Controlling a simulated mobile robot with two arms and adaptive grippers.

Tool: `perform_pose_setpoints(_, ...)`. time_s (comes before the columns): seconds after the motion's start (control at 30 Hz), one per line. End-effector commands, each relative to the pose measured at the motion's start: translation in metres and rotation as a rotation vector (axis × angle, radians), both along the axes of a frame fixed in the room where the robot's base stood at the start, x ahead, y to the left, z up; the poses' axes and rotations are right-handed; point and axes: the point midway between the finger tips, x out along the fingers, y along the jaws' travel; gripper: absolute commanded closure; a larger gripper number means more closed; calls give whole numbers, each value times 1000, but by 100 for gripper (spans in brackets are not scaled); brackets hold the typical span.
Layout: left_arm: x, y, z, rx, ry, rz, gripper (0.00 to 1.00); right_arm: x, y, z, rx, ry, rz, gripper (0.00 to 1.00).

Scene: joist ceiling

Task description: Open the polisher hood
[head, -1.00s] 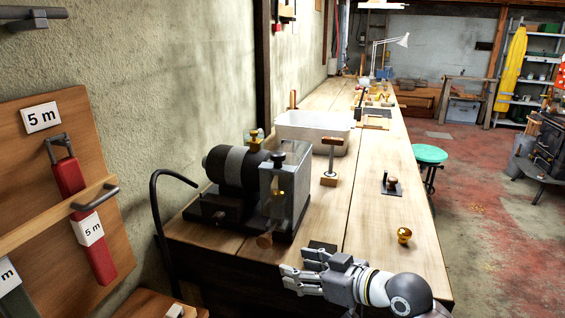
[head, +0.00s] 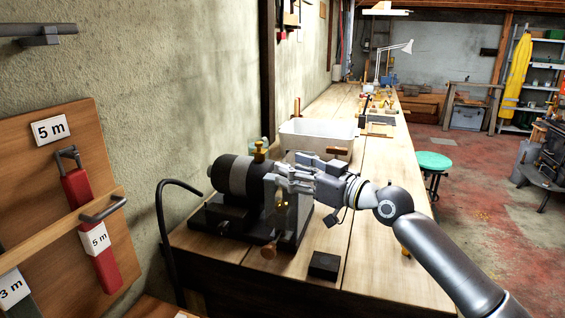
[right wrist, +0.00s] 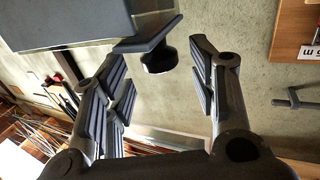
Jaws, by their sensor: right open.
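The polisher (head: 238,178), a dark cylindrical motor with a grey band, stands on a black base on the bench. Its grey hood (head: 303,212) is at the right end, partly hidden in the head view by my right gripper (head: 280,176). The gripper is open at the top of the hood. In the right wrist view, the hood (right wrist: 75,18) fills the upper left, and its dark knob (right wrist: 157,58) shows between the open fingertips (right wrist: 163,78). I cannot tell whether a finger touches the knob. The hood looks down. My left gripper is out of view.
A small black block (head: 323,264) lies on the bench (head: 215,243) in front of the polisher. A white basin (head: 318,133) stands behind it. A black hose (head: 163,235) curves up at the left.

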Motion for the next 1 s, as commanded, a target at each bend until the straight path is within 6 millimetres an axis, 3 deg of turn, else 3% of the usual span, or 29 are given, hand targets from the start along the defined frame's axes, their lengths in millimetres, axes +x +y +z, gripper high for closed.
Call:
perform_pose_setpoints(0.27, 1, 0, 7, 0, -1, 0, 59, 21, 25, 0, 1, 1, 1, 47)
perform_pose_setpoints(0.63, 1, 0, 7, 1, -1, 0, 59, 24, 28, -1, -1, 1, 0, 48)
perform_pose_setpoints(1.0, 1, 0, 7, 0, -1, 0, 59, 24, 28, -1, -1, 1, 0, 96)
